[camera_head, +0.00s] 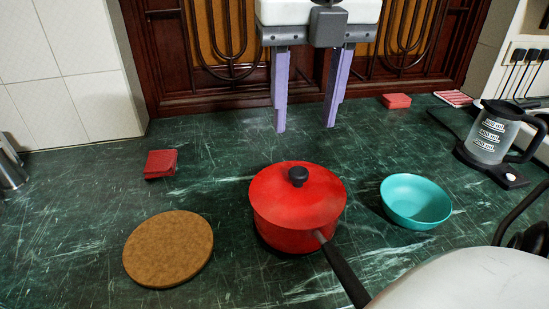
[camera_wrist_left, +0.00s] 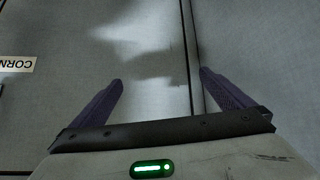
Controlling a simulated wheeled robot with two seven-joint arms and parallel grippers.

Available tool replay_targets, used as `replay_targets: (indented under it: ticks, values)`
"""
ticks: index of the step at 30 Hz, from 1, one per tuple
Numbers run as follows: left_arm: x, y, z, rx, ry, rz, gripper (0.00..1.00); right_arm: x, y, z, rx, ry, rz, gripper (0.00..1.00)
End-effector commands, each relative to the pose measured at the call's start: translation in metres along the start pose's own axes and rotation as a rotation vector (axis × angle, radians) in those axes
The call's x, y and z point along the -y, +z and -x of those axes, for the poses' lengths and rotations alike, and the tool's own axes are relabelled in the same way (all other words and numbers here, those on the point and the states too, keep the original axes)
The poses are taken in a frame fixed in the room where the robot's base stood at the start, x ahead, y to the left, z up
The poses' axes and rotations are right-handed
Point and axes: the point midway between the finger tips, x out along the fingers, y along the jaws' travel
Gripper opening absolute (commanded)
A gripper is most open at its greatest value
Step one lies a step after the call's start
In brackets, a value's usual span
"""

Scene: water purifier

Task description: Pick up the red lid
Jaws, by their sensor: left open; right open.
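The red lid (camera_head: 275,187) with a black knob (camera_head: 298,175) sits on a red pot (camera_head: 290,240) in the middle of the counter in the head view. The pot's black handle (camera_head: 343,268) points toward the lower right. My right gripper (camera_head: 304,127) shows at the top of the head view, fingers pointing down. It is open and empty, above the lid in the picture and apart from it. My left gripper (camera_wrist_left: 162,80) shows only in its wrist view, open and empty in front of pale grey panels. The lid is not in that view.
A round brown board (camera_head: 168,248) lies left of the pot, and a teal bowl (camera_head: 416,202) stands right of it. A glass kettle (camera_head: 490,130) is at the far right. Small red blocks (camera_head: 160,163) lie at the back. Green counter (camera_head: 220,150) is clear behind the pot.

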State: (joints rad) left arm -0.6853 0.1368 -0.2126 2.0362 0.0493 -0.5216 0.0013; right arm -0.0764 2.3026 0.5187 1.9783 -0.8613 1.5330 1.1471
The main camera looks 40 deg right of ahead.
Motion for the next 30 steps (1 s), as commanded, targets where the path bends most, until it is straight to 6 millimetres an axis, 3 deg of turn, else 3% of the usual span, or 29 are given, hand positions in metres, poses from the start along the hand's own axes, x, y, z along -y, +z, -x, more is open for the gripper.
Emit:
replay_targets:
  ticks: [6,19,29,30]
  values:
    - [-0.003,0.020,-0.001,0.031,0.005,0.007,1.00,0.000,-0.001,-0.035,-0.005,-0.002,0.001,0.47]
    - [-0.002,0.016,-0.004,0.017,0.006,0.006,1.00,-0.006,-0.006,-0.088,-0.002,0.000,-0.001,0.47]
    - [-0.001,0.015,-0.004,0.014,0.006,0.005,1.00,-0.005,-0.005,-0.096,0.001,0.001,-0.003,0.47]
    - [-0.001,0.015,-0.004,0.014,0.006,0.004,1.00,-0.005,-0.005,-0.095,0.001,0.001,-0.003,0.42]
